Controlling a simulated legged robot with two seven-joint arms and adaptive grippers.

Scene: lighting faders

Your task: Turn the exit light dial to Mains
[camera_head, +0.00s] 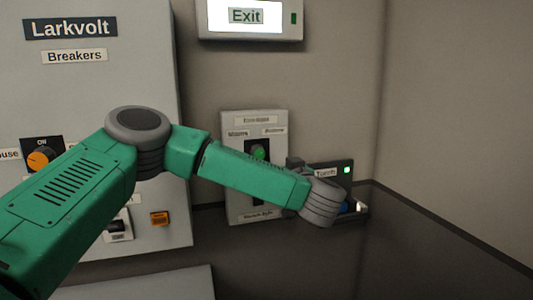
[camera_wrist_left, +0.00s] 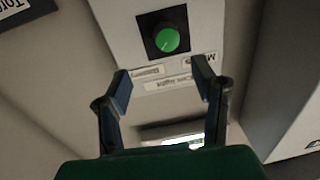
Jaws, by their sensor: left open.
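The exit light dial (camera_head: 259,153) is a green round knob on a black square, on a light grey wall panel (camera_head: 236,190). Two small labels sit above it, apparently Mains at left and Battery at right. In the left wrist view the dial (camera_wrist_left: 167,39) shows upside down, with the label starting with M at lower right and the Battery label at lower left. I cannot tell surely where its pointer aims. My left gripper (camera_wrist_left: 160,70) is open and empty, apart from the dial. In the head view my wrist hides most of it. My right gripper is not in view.
A lit Exit sign (camera_head: 246,17) hangs above the panel. The Larkvolt breaker cabinet (camera_head: 90,85) is at left. The dark counter (camera_head: 410,245) is clear at right.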

